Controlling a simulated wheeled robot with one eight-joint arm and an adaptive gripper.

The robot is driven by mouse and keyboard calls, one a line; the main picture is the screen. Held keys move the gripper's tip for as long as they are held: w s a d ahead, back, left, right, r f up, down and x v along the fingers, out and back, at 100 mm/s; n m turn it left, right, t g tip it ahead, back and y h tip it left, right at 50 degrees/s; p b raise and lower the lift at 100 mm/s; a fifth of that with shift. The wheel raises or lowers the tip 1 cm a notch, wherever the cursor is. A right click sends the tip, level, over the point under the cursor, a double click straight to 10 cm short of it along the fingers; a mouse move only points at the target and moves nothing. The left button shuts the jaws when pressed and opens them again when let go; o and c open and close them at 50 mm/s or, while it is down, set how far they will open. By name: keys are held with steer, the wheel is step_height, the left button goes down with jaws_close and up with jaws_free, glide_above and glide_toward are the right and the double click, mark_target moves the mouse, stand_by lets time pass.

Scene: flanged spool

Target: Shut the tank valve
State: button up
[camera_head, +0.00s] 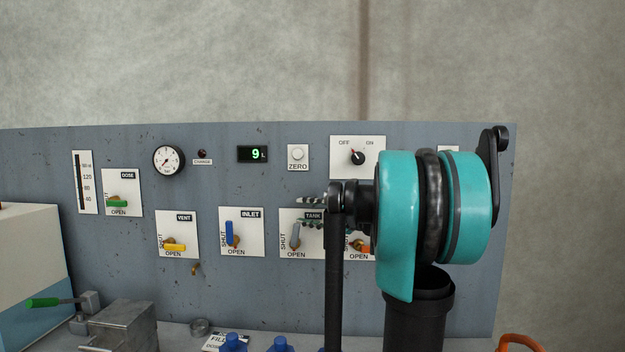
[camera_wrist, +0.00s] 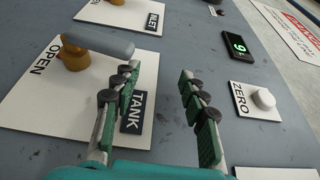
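The tank valve has a grey lever (camera_head: 295,236) on a white plate marked TANK, SHUT and OPEN. The lever stands upright from its brass pivot, beside the word SHUT and pointing away from OPEN. In the wrist view the grey lever (camera_wrist: 105,44) lies beyond the left fingertip, not between the fingers. My gripper (camera_head: 306,211) is in front of the upper part of the tank plate. In the wrist view my gripper (camera_wrist: 158,72) is open and empty, its fingers on either side of a bare strip of panel. Whether a finger touches the lever I cannot tell.
The blue inlet lever (camera_head: 229,233) stands upright to the left. The yellow vent lever (camera_head: 174,246) lies sideways. An orange lever (camera_head: 364,248) is partly hidden behind my arm. The ZERO button (camera_wrist: 264,99) is right of my fingers. The display (camera_head: 252,154) reads 9 L.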

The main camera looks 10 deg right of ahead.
steer(key=s+r, duration=0.4)
steer(key=r, duration=0.4)
steer(key=s+d+r, duration=0.1)
steer(key=s+r, duration=0.3)
steer(key=r, duration=0.5)
stand_by(1.5)
steer(key=shift+s+r, duration=0.1)
steer(key=shift+c, duration=0.2)
